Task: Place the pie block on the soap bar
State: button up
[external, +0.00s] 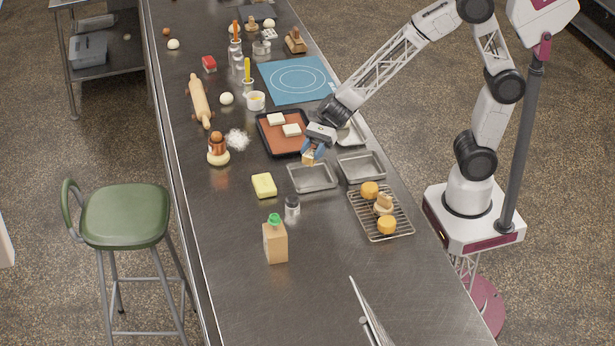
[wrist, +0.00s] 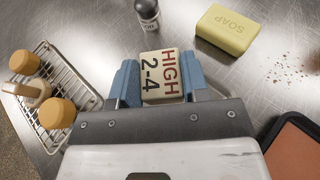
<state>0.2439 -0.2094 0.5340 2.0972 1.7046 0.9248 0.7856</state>
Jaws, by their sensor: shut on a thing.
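My gripper (external: 311,154) is shut on the pie block, a small pale block lettered HIGH 2-4, which shows between the blue fingers in the wrist view (wrist: 161,75). In the external view the pie block (external: 308,159) is partly hidden under the fingers, near the front corner of the dark baking tray and the back edge of a metal pan. The yellow soap bar (external: 264,185) lies flat on the steel counter, left of and nearer the camera than my gripper. In the wrist view the soap bar (wrist: 227,29) is ahead and right, apart from the block, its SOAP lettering facing up.
The baking tray (external: 268,143) holds two pale squares. Two metal pans (external: 312,188) (external: 362,167) stand right of the soap. A small shaker bottle (external: 292,208) and a carton (external: 275,243) stand nearby. A wire rack (external: 400,226) holds round orange items. The soap's top is clear.

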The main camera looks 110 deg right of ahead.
send_over(265, 180)
jog(key=shift+a+f, duration=0.1)
jog(key=shift+f, duration=0.6)
dwell(0.4)
jog(key=shift+f, duration=0.1)
jog(key=shift+f, duration=1.7)
jog(key=shift+f, duration=0.1)
jog(key=o, duration=0.9)
